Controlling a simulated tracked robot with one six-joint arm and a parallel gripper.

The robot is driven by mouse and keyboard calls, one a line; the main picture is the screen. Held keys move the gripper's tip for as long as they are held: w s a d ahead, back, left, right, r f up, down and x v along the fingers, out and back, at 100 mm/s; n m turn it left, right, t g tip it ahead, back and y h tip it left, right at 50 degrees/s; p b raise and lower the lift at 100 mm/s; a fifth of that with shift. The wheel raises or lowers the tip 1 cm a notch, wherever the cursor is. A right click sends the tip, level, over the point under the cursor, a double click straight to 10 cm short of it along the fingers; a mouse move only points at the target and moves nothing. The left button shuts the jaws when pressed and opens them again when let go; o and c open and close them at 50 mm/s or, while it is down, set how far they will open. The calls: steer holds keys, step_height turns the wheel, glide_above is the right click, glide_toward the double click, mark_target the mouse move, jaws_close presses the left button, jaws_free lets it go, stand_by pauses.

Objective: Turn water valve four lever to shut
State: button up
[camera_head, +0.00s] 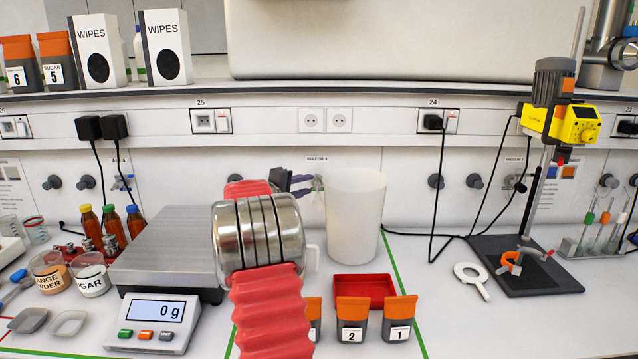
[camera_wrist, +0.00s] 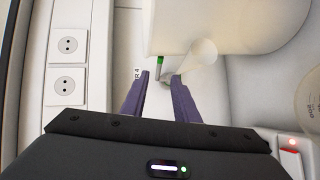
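The water four valve shows in the wrist view as a lever with a green band (camera_wrist: 160,62) and a pale tap body (camera_wrist: 170,77), beside a wall label ending in "4" (camera_wrist: 137,74). In the head view the valve (camera_head: 318,184) is small and partly hidden behind my gripper (camera_head: 302,185), under the "WATER 4" label (camera_head: 317,159). My gripper's two purple fingers (camera_wrist: 160,78) are apart, one on each side of the lever's line. Nothing is held. I cannot tell whether the fingertips touch the lever.
A large white beaker (camera_head: 355,215) stands right of the valve, close to the fingers. It fills the upper right of the wrist view (camera_wrist: 235,25). A scale (camera_head: 165,250) stands left. A red tray (camera_head: 364,290) and numbered pouches (camera_head: 351,320) are in front. Sockets (camera_wrist: 67,66) line the wall.

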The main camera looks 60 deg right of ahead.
mark_target(322, 178)
steer(key=x, duration=0.9)
steer(key=shift+a, duration=0.1)
jaws_close()
steer(key=shift+f, duration=0.15)
stand_by(1.1)
